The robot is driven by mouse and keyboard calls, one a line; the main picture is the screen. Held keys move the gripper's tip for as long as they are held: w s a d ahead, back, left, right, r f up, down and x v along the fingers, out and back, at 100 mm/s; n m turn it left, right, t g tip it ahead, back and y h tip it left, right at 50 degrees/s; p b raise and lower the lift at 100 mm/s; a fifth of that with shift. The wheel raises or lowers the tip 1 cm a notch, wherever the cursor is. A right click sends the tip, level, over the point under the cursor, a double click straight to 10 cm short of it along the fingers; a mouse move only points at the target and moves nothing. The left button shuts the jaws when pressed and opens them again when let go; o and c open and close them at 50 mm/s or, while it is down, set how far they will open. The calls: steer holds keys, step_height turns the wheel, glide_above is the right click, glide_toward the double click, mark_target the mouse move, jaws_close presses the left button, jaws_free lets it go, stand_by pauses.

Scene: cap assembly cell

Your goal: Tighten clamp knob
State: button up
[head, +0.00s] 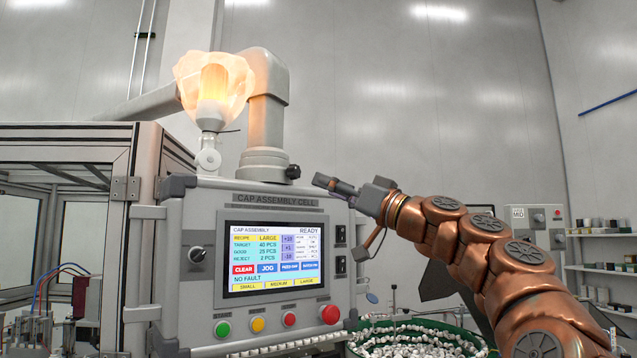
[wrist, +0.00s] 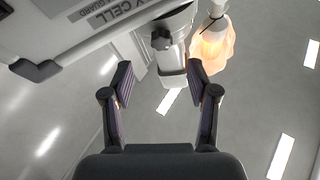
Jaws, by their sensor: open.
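The clamp knob (head: 293,171) is a small black knob on the right side of the grey clamp collar (head: 264,160), at the foot of the pipe on top of the control box. In the wrist view the dark, lobed knob (wrist: 161,39) sits on the pale collar, beyond the fingertips and between them in the picture. My gripper (head: 330,183) is just right of the knob in the head view, apart from it. In the wrist view my gripper (wrist: 160,80) has its two ridged fingers spread, with nothing between them. The collar's far side is hidden.
The control box's screen (head: 274,258) reads READY and NO FAULT. Below it are several buttons, including a red one (head: 330,314). A lit lamp (head: 213,90) stands left of the pipe. A green bowl of white caps (head: 420,331) is below my arm. Shelves stand at the right.

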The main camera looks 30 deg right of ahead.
steer(key=shift+v, duration=2.15)
